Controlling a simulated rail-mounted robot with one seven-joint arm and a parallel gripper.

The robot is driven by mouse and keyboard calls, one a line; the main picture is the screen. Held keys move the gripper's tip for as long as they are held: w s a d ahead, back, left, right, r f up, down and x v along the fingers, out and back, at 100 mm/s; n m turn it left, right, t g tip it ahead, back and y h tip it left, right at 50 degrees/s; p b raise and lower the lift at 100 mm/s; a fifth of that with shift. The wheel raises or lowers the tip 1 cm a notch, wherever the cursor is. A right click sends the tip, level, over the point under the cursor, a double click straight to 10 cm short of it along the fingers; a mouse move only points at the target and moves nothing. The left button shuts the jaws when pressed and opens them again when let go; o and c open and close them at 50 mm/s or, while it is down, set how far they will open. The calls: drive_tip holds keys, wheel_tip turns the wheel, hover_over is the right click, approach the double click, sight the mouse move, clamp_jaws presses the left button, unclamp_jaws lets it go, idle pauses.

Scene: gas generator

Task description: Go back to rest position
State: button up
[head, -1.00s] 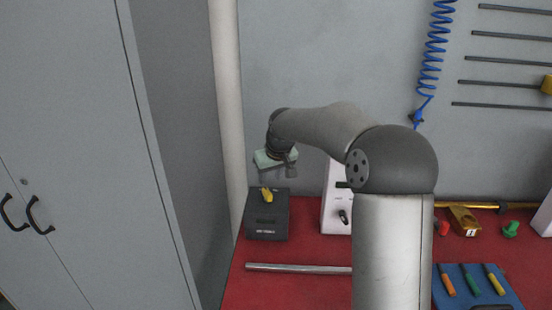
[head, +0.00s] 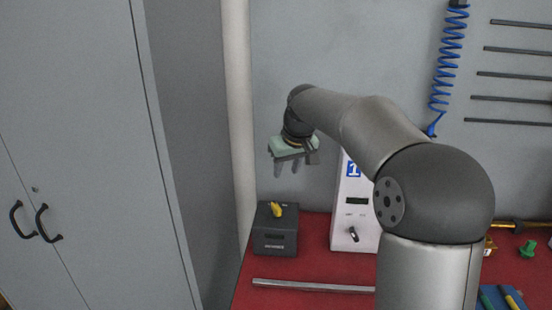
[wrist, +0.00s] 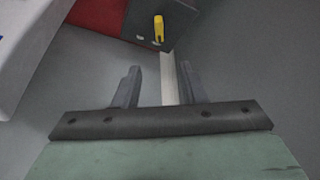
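My gripper (head: 287,166) hangs in the air above the dark box at the left end of the red table. In the wrist view my gripper (wrist: 157,88) shows its two fingers apart with nothing between them. The dark box (head: 274,242) has a yellow handle (head: 277,210) on top. The same yellow handle (wrist: 158,28) and box (wrist: 138,22) show in the wrist view, beyond the fingers and apart from them.
A white unit (head: 353,205) with a display and a knob stands right of the dark box. A metal rod (head: 312,286) lies on the red table (head: 262,300). A grey cabinet (head: 90,150) is at left, beside a pale pipe (head: 237,100). Blue coiled hose (head: 446,70) hangs behind.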

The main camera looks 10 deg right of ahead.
drive_tip(key=s+f+m+g, duration=0.1)
drive_tip(key=s+f, duration=0.4)
drive_tip(key=s, duration=0.7)
drive_tip(key=s+a+f+g, duration=0.1)
drive_tip(key=s+f, duration=0.4)
drive_tip(key=s, duration=0.7)
drive_tip(key=s+f+m+g+h, duration=0.1)
drive_tip(key=s+f, duration=0.4)
drive_tip(key=s, duration=0.7)
drive_tip(key=shift+a+f+m+g, duration=0.3)
drive_tip(key=shift+f, duration=0.05)
drive_tip(key=shift+s, duration=0.15)
